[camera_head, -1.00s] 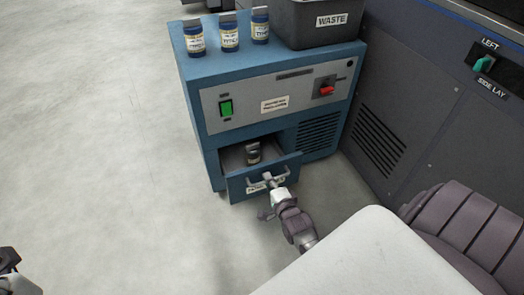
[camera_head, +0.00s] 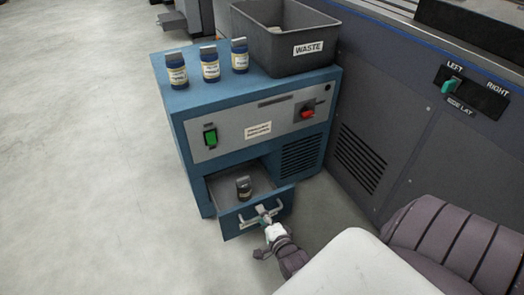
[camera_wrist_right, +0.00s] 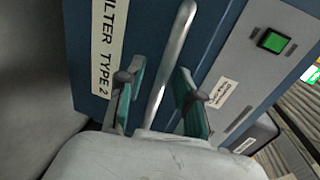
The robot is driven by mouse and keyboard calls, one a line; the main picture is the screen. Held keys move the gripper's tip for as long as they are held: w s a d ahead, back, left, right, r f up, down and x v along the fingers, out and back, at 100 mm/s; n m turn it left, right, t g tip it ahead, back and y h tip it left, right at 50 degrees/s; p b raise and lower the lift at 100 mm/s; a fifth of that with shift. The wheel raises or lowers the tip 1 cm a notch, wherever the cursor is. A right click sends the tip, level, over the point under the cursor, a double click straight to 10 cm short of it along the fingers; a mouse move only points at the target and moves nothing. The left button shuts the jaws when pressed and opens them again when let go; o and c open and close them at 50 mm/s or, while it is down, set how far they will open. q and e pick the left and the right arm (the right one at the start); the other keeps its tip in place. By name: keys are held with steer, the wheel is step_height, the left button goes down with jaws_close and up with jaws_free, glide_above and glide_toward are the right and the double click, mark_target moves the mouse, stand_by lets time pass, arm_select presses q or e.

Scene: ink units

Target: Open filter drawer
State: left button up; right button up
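The filter drawer (camera_head: 240,222) is pulled out from the lower left of a blue cabinet (camera_head: 190,110). A small dark bottle with a label (camera_head: 244,187) stands inside it. The drawer's metal handle (camera_head: 262,212) is on its front. My right gripper (camera_head: 268,222) is at the handle. In the right wrist view the handle bar (camera_wrist_right: 168,65) runs between the two teal-padded fingers of the right gripper (camera_wrist_right: 158,100), with gaps on both sides, so it is open around the bar. A "FILTER TYPE 2" label (camera_wrist_right: 105,45) shows beside it. My left gripper is not in view.
Several blue bottles, one of them here (camera_head: 210,65), and a grey waste bin (camera_head: 275,50) stand on the cabinet top. A dark machine (camera_head: 400,120) with a side lay switch stands close on the right. The floor to the left is clear.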

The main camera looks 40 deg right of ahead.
steer(key=v, duration=1.2)
steer(key=shift+d, duration=0.1)
stand_by(0.4)
